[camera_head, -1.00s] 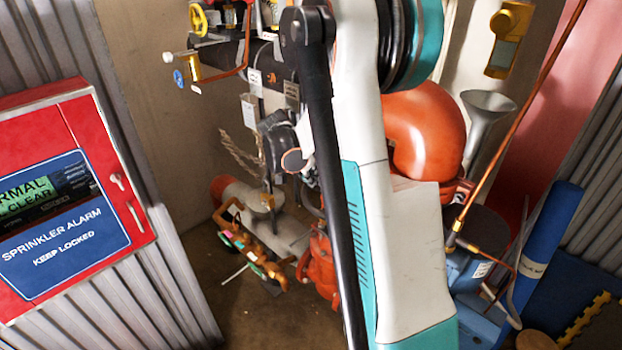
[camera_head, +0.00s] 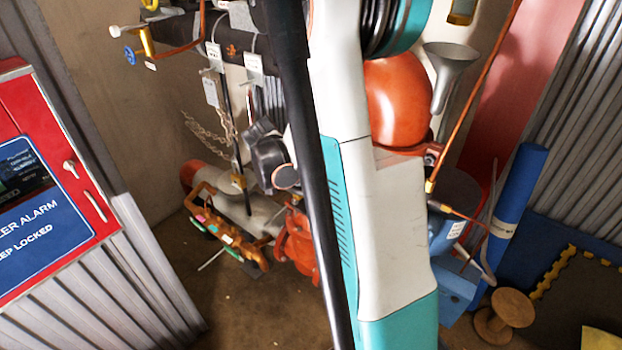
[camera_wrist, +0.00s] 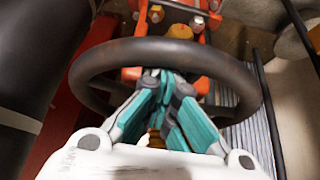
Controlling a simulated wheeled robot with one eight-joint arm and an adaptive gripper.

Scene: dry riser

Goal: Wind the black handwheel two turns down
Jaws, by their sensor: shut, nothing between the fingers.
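The black handwheel (camera_wrist: 165,52) fills the upper middle of the wrist view, its ring seen at a slant. My gripper (camera_wrist: 163,82) is shut and empty. Its teal and grey fingers meet inside the outline of the ring, close to the far rim; I cannot tell whether they touch it. The near part of the ring and most of the hub are hidden behind my gripper. A brass-coloured stem piece (camera_wrist: 156,138) shows between the fingers. In the head view my arm covers the middle, and I cannot make out the handwheel or the fingertips there.
Red flanged pipework (camera_wrist: 180,20) lies behind the wheel. In the head view, a red sprinkler alarm cabinet (camera_head: 75,210) stands left, and a hanging chain (camera_head: 205,130) and orange valves (camera_head: 225,225) sit left of my arm. A funnel (camera_head: 449,65), blue roll (camera_head: 515,200) and wooden spool (camera_head: 503,315) are right.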

